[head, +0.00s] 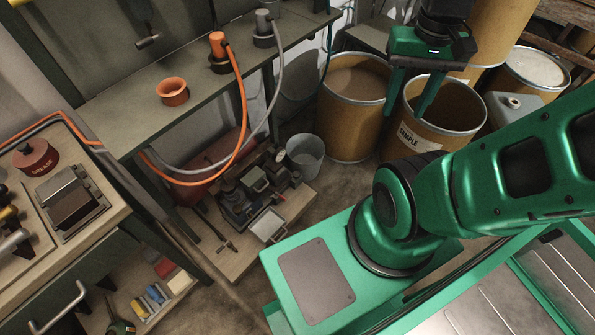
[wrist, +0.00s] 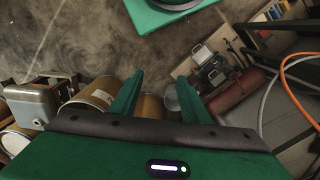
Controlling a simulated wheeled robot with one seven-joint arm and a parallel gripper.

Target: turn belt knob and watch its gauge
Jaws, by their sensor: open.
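I cannot make out a belt knob or its gauge in either view. My gripper (head: 405,108) is green and open, at the upper right of the head view, with both fingers pointing down. Nothing shows between the fingers. In the head view it overlaps two brown drums, and I cannot tell its height above them. In the wrist view the two fingers of my gripper (wrist: 160,80) stand apart, with drums and floor beyond them.
A workbench (head: 130,115) carries an orange cup (head: 172,91) and hoses. A drum marked SAMPLE (head: 418,140) stands beside another drum (head: 350,130). A grey bucket (head: 305,155) and small machinery (head: 255,190) sit low by the bench. A red grease tin (head: 36,158) is at left.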

